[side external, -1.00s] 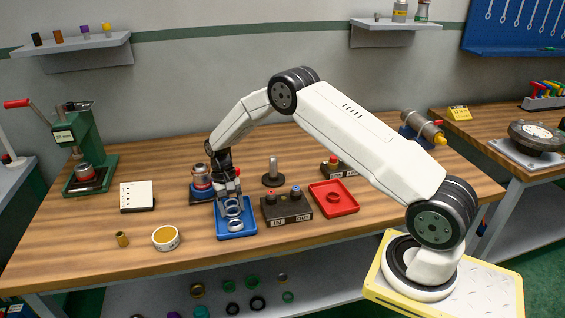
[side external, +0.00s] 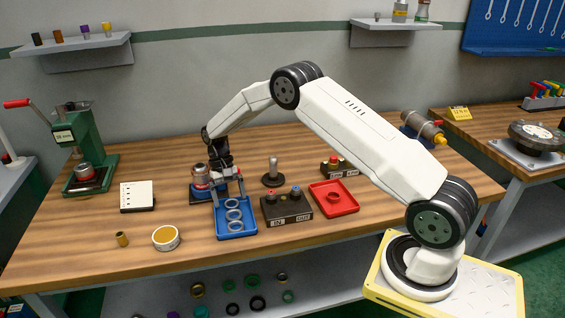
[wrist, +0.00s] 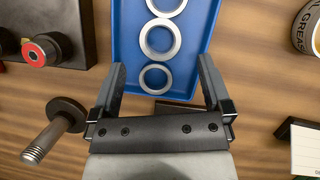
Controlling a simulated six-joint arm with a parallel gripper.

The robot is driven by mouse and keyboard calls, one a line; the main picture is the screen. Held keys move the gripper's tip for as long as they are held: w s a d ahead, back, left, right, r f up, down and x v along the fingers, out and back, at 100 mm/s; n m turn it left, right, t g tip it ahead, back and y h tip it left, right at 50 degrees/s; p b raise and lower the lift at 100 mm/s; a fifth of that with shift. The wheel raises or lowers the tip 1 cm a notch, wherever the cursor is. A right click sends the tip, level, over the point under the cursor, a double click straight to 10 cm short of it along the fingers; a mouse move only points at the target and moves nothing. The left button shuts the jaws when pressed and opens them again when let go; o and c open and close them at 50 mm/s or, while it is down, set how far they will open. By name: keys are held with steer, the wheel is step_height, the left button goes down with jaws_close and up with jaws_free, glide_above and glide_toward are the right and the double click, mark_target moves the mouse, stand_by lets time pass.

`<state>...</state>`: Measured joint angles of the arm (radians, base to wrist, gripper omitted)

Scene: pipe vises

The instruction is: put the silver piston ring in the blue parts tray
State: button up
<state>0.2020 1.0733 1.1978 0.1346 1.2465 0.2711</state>
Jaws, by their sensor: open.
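The blue parts tray (side external: 247,233) lies on the bench and also shows in the wrist view (wrist: 125,32). Three silver piston rings lie flat in a row in it: one near its far end (wrist: 155,64), one in the middle (wrist: 146,38) and one nearer the front (wrist: 180,10), cut by the top edge of the wrist view. My gripper (side external: 228,195) is above the tray's far end. Its fingers are spread and empty, and the far ring shows between them in the wrist view (wrist: 160,72). No finger visibly touches a ring.
A dark block with knobs (side external: 287,208) stands just right of the blue tray, with a red tray (side external: 347,207) beyond it.

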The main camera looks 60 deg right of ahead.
steer(key=v, duration=0.8)
steer(key=shift+r, duration=0.15)
stand_by(0.4)
steer(key=s+a+r+n+t+h, duration=0.1)
steer(key=s+a+n+t, duration=0.2)
steer(key=s, duration=0.9)
steer(key=s+a+r+n+t+h, duration=0.1)
steer(key=s+a, duration=0.5)
steer(key=s, duration=0.7)
steer(key=shift+a+r+n+t, duration=0.3)
steer(key=shift+r+n+t, duration=0.4)
steer(key=shift+n+t, duration=0.5)
steer(key=shift+w, duration=0.1)
